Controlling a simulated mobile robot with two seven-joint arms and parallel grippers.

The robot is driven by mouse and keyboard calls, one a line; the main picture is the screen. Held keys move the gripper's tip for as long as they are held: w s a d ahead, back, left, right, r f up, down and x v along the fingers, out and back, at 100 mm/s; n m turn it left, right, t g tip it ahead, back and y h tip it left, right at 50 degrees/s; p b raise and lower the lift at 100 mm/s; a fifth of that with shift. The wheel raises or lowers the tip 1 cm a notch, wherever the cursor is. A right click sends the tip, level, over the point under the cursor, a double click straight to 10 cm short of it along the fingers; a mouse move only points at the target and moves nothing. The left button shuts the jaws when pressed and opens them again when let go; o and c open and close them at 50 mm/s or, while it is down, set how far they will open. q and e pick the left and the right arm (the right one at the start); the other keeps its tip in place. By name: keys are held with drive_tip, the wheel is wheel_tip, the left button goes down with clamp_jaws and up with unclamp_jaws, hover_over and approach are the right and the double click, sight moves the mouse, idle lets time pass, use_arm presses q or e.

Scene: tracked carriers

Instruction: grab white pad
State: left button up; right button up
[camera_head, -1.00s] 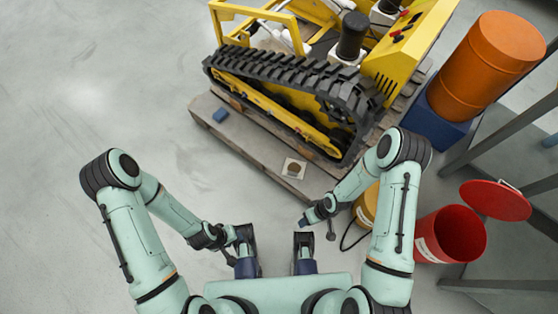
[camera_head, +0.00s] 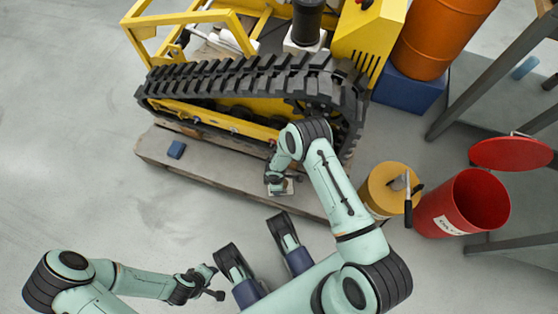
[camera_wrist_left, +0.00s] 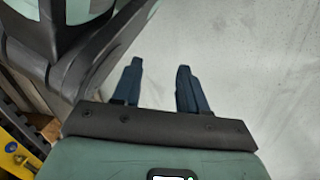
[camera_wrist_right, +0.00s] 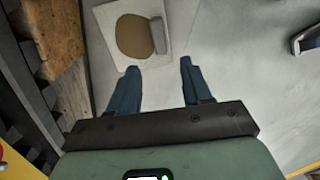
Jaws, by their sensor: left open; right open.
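The white pad (camera_wrist_right: 108,22) is a pale square with a brown round patch and a small grey piece at its right side. In the right wrist view it lies just beyond the fingertips. My left gripper (camera_head: 214,282) is at the lower left, far from the pad. In the left wrist view my left gripper (camera_wrist_left: 159,66) is open and empty above bare floor.
The yellow tracked carrier (camera_head: 215,112) stands on the pallet, its black track (camera_head: 255,78) close behind my right gripper. A blue block (camera_head: 176,149) lies on the pallet. A yellow bucket (camera_head: 378,190) and red bucket (camera_head: 470,200) stand right. Floor at left is clear.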

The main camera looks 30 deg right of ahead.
sight(288, 183)
wheel_tip(288, 183, down, 6)
drive_tip(key=shift+a+r+b, duration=0.1)
drive_tip(key=shift+b, duration=1.05)
drive_tip(key=shift+f, duration=0.4)
use_arm(q)
drive_tip(key=s+f+g, duration=0.2)
drive_tip(key=s+f, duration=0.1)
drive_tip(key=s, duration=0.2)
drive_tip(key=shift+s+a, duration=0.25)
drive_tip(key=shift+a, duration=0.05)
use_arm(e)
clamp_jaws()
